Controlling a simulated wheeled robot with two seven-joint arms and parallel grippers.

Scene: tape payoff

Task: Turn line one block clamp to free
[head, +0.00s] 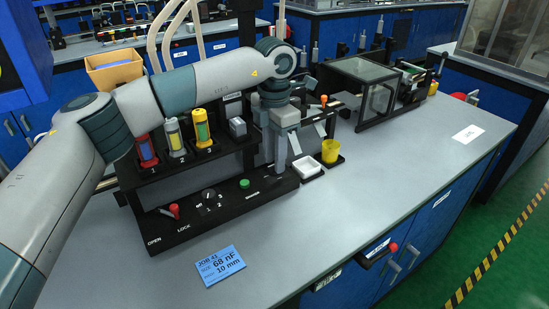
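My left arm reaches in from the left over a black tape machine (225,198) on the grey table. My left gripper (280,158) points down at the machine's right part, close to its small parts; its fingers overlap, so their gap and any contact are unclear. Just right of it is a small lever with an orange knob (323,101). A red-handled lever (174,210) is at the front left, by the words OPEN and LOCK. No marking that I can read says which part is the line one block clamp. My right gripper is not in view.
Three numbered coloured cylinders, including the yellow-green one (202,126), stand on the machine. A white tray (306,167) and yellow cup (331,150) are at its right. A blue job card (220,265) lies in front. A clear-covered unit (362,88) stands behind. The table's right side is mostly clear.

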